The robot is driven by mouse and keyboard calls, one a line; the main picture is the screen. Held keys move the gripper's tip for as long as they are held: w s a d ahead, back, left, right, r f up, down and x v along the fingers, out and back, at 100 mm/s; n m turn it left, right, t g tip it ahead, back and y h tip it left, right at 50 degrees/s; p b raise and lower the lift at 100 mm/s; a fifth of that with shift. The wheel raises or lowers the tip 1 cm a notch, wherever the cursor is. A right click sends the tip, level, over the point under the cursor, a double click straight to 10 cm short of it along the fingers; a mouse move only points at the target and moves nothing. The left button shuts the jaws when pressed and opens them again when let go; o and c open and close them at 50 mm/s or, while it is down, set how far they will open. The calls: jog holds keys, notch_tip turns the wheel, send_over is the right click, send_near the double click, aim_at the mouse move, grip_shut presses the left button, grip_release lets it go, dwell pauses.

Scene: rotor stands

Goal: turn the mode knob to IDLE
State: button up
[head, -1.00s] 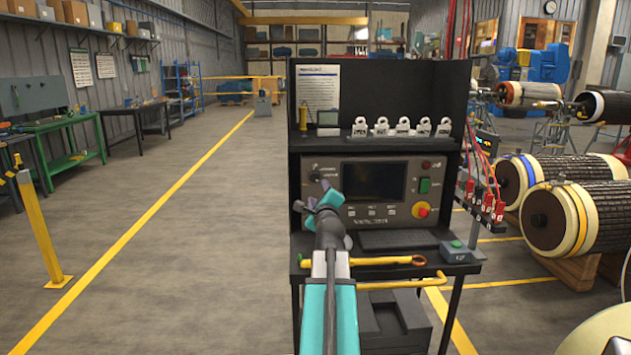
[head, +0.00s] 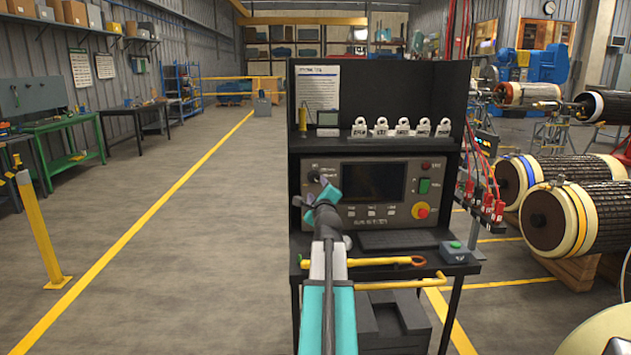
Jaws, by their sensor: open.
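The control panel (head: 389,212) is a grey box with a dark screen (head: 374,182), set in a black console. The mode knob (head: 314,176) appears to be the small dark knob at the panel's upper left, beside tiny labels that are too blurred to read. Its setting cannot be made out. I cannot tell whether the fingers touch the knob. My arm reaches up from the bottom of the view and hides the panel's lower left.
A red emergency button (head: 420,210) on a yellow base and a green button (head: 424,186) are at the panel's right. Several padlocks (head: 402,128) stand on the ledge above. A yellow rail (head: 385,284) runs along the console's front. The floor at left is open.

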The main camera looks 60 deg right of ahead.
aim_at(314, 178)
jog(key=shift+x, duration=5.1)
jog(key=shift+w, duration=0.1)
